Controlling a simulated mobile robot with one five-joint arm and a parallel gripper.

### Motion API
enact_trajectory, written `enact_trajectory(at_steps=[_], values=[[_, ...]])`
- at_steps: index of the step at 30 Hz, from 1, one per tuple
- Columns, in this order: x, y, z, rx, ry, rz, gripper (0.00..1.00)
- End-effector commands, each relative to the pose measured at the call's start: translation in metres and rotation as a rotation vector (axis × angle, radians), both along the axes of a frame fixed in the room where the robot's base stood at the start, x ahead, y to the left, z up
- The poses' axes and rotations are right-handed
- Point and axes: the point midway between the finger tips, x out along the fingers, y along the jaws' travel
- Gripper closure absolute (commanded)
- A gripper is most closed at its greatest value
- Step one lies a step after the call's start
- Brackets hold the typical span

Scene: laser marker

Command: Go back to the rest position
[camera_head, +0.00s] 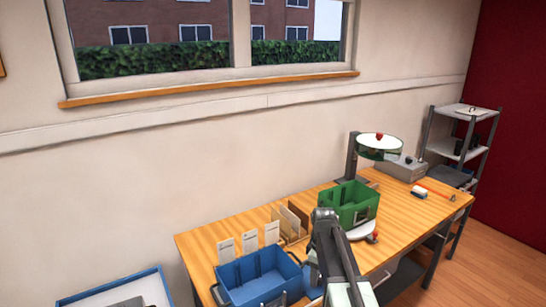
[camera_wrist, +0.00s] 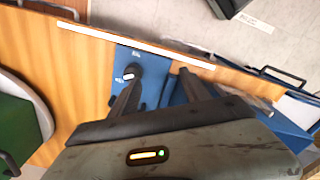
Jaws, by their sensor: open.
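My gripper (camera_wrist: 159,76) is open in the wrist view, its two dark fingers apart with nothing held between them. Behind the fingers is a blue panel (camera_wrist: 150,60) with a black knob (camera_wrist: 131,72), on or by the wooden table (camera_wrist: 85,75). I cannot tell how far the fingers are from the panel. In the head view my arm reaches over the front of the table (camera_head: 205,240), between the blue crate (camera_head: 240,291) and the green crate (camera_head: 336,208). I cannot make out the gripper's fingers there.
White cards (camera_head: 249,242) stand upright behind the blue crate, beside a wooden rack (camera_head: 290,222). A dark stand (camera_head: 352,155) with a round white-topped head (camera_head: 376,143) rises behind the green crate. A grey shelf (camera_head: 455,150) stands at the right. Floor (camera_head: 510,250) shows at the lower right.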

Motion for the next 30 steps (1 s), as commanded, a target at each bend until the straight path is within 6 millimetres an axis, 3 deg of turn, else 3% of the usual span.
enact_trajectory(at_steps=[1, 3, 6, 9, 15, 30], values=[[-0.038, 0.006, -0.004, 0.0, 0.0, -0.07, 0.45], [-0.076, 0.011, -0.005, 0.0, 0.0, -0.229, 0.45], [-0.123, 0.016, -0.006, -0.001, 0.001, -0.508, 0.45], [-0.145, 0.016, -0.006, -0.001, 0.001, -0.759, 0.45], [-0.145, 0.015, -0.005, -0.001, 0.001, -1.015, 0.45], [-0.144, 0.015, -0.005, -0.001, 0.001, -1.033, 0.45]])
